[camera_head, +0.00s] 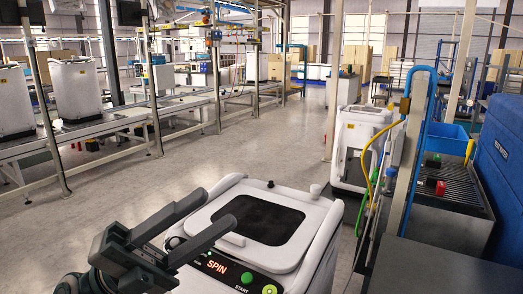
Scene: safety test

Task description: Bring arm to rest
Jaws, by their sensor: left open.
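My left gripper (217,207) reaches in from the lower left. Its two dark grey fingers are apart with nothing between them. The fingers lie, in the picture, over the left front edge of a white machine (318,236) with a dark square top panel (258,220). I cannot tell whether they touch it. The machine's front shows a lit red SPIN display and a green START button (246,278); the gripper covers part of this front. My right gripper is out of view.
A second white machine (352,150) stands behind. At right are a post with blue and yellow hoses, a roller conveyor (455,190) with a blue bin (447,138), and a large blue case (503,150). A conveyor line (105,127) runs along the left. The middle floor (250,150) is clear.

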